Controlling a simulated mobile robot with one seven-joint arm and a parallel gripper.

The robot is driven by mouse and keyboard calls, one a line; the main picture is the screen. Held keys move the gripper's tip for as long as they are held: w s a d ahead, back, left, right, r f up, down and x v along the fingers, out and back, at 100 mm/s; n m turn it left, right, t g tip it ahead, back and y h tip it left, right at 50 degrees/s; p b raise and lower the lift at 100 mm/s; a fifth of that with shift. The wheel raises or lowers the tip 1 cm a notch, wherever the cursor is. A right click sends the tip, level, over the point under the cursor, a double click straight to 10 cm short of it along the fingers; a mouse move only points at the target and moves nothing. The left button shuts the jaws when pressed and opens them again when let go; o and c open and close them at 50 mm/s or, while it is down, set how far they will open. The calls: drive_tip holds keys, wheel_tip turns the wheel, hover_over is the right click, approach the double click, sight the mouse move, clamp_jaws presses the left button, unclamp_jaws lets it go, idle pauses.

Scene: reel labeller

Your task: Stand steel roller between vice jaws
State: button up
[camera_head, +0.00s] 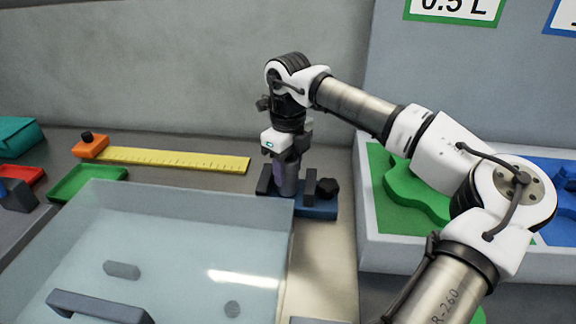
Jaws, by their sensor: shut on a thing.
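The steel roller (287,180) is a shiny upright cylinder at the vice in the middle of the head view. My gripper (287,158) points down and is shut on the upper part of the roller. The vice (317,207) has a blue base, dark upright jaws and a dark knob on its right. The roller stands between the dark jaws in this view, one to its left and one to its right. Whether its lower end touches the vice base is hidden.
A clear lidded box (190,212) stands close in front and left of the vice. A yellow ruler (175,159) with an orange block lies behind it. Green (88,183) and red trays are at left. A white-walled bin (391,250) with green and blue areas is at right.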

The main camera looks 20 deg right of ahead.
drive_tip(key=shift+f, duration=0.1)
drive_tip(key=o, duration=1.3)
drive_tip(key=shift+c, duration=0.2)
wheel_tip(320, 180, up, 12)
drive_tip(key=shift+r+b, duration=0.15)
drive_tip(key=shift+b, duration=0.2)
